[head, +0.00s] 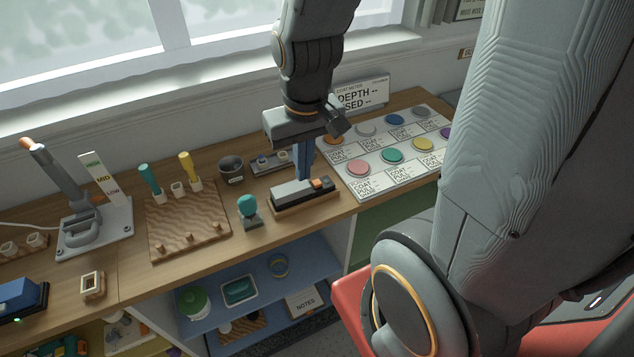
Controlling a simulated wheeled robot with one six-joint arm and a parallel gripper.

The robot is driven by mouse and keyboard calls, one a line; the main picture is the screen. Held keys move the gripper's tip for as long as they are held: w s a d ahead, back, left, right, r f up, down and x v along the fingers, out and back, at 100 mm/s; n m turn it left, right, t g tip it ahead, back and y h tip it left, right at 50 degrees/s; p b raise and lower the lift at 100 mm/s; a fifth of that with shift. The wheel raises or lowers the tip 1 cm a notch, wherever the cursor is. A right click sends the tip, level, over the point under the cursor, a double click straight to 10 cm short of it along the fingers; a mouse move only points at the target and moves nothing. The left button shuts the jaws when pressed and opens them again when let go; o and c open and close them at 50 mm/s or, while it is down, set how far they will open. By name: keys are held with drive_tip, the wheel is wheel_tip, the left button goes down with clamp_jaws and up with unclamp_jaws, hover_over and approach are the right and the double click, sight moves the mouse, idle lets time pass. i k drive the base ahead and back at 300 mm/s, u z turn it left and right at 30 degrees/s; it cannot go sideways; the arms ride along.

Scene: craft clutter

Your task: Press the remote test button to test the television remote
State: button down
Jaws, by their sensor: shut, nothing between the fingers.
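My gripper (303,177) is shut and empty, its fingers pointing down at a small dark block (290,193) on a wooden base. The block has a grey top and an orange piece (322,184) near its right end. The fingertips are at or just above the block, left of the orange piece; I cannot tell if they touch. The fingers hide part of the block's far side. I cannot make out a television remote for certain, nor a label reading remote test.
A white panel (384,182) with several coloured round buttons lies right of the gripper. A teal-topped stamp (249,209) stands close left. Further left are a wooden tray (187,242) with pegs and a lever (58,172) on a grey plate. A sign (361,95) stands behind.

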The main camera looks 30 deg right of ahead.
sight(316, 184)
drive_tip(key=u, duration=0.5)
drive_tip(key=k, duration=0.9)
drive_tip(key=z, duration=0.5)
